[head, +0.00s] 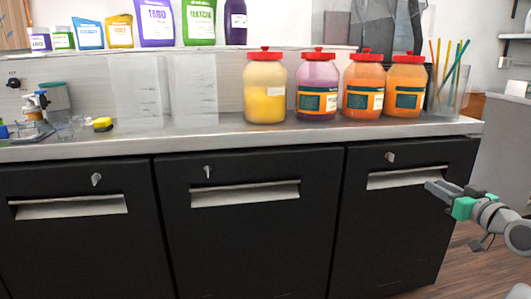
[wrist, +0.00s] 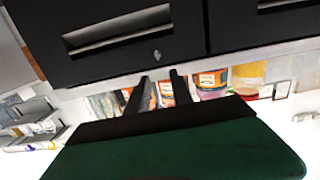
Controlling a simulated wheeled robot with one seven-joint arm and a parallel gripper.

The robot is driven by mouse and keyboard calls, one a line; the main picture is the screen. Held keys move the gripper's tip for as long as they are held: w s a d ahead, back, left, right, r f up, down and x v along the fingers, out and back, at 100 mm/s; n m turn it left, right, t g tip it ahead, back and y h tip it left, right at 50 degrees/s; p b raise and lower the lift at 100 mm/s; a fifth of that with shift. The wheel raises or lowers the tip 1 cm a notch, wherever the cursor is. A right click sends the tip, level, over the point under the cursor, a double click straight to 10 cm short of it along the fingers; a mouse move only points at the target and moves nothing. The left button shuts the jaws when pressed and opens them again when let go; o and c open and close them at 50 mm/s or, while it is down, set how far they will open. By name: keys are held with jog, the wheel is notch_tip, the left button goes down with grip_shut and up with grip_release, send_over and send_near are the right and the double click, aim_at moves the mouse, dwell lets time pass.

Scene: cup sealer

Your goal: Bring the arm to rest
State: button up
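My arm reaches in from the right edge of the head view. My gripper (head: 433,189), with a green block behind its fingers, is in front of the right-hand dark cabinet (head: 400,225), near its handle slot. In the wrist view, two dark fingers (wrist: 161,78) stand apart with a gap between them. Nothing is held between them; jars in the background show through the gap. I cannot tell the exact distance from the fingertips to the cabinet front.
A steel counter (head: 230,137) runs above the dark cabinets. On it stand a yellow jar (head: 265,95), a purple jar (head: 317,90), two orange jars and a straw holder (head: 446,95). Bags line the shelf above. Wooden floor (head: 475,262) shows at the lower right.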

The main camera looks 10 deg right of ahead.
jog(key=w+a+r+g+p, duration=0.2)
jog(key=a+r+p, duration=0.1)
jog(key=a+p, duration=0.4)
jog(key=w+a+r+g+y+p, duration=0.1)
jog(key=a+r+g+p, duration=0.2)
jog(key=a, duration=0.6)
jog(key=w+a+r+g+p, duration=0.1)
jog(key=w+a+r+p, duration=0.1)
jog(key=a+p, duration=0.55)
jog(key=s+a+r+g+p, duration=0.35)
jog(key=s+a+p, duration=0.45)
jog(key=a, duration=0.4)
jog(key=s+a+g+p, duration=0.2)
jog(key=s+a+p, duration=0.1)
jog(key=s, duration=0.5)
jog(key=s+a+g+h+p, duration=0.1)
jog(key=s+a+g+p, duration=0.1)
jog(key=s+p, duration=0.3)
jog(key=s+a, duration=0.1)
jog(key=s, duration=0.3)
jog(key=shift+f+g+h+p, duration=0.25)
jog(key=shift+g+h+p, duration=0.05)
jog(key=shift+g+p, duration=0.1)
